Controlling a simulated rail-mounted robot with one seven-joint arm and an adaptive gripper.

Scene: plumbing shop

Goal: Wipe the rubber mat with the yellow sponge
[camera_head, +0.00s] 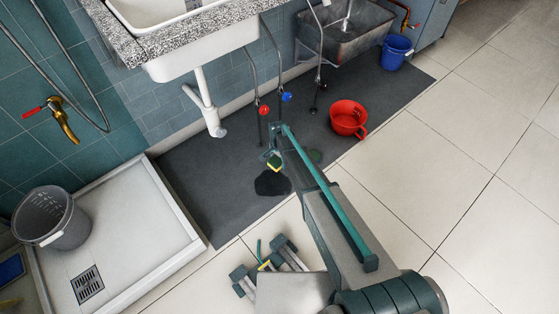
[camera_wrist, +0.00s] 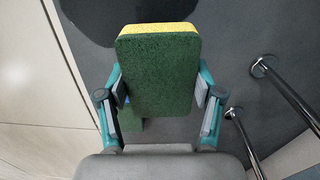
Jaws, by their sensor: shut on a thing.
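My gripper (camera_head: 274,158) is shut on the yellow sponge (camera_head: 274,162), gripping its two sides. In the wrist view the sponge's dark green scouring face (camera_wrist: 158,75) is toward the camera, with a yellow edge along the top. The dark grey rubber mat (camera_head: 205,170) lies below, along the wall. A black wet-looking patch (camera_head: 271,183) is on the mat just below the sponge in the head view; it shows at the top left in the wrist view (camera_wrist: 95,18). I cannot tell whether the sponge touches the mat.
Thin pipes (camera_wrist: 290,95) stand close on the wall side. A red basin (camera_head: 348,118) and a blue bucket (camera_head: 397,52) are farther right. A grey bucket (camera_head: 54,218) stands in the shower tray.

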